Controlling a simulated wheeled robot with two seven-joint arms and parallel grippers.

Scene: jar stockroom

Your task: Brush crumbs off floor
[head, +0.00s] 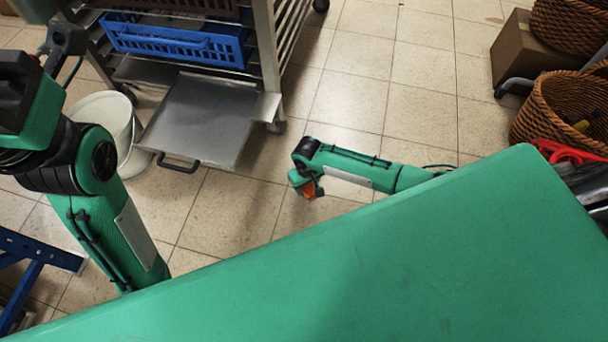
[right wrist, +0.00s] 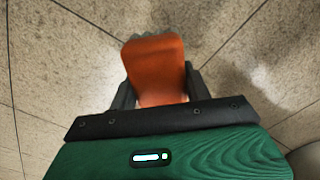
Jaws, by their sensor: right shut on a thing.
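My right gripper (head: 307,187) is low over the tiled floor (head: 345,100) in the middle of the head view. It is shut on an orange object (head: 310,190), which also shows between the fingers in the right wrist view (right wrist: 156,70). A grey scalloped edge shows beyond the orange part; it may be bristles of a brush. I cannot tell whether it touches the floor. My left arm (head: 120,215) rises at the left; its fingertips do not show. I cannot make out any crumbs on the floor.
A metal rack with a blue crate (head: 180,40) stands at the upper left. A grey metal tray (head: 205,115) with a black handle juts out low from it. A white bucket (head: 105,112) is beside it. Wicker baskets (head: 560,105) and a cardboard box (head: 535,50) are at the right. Floor between is clear.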

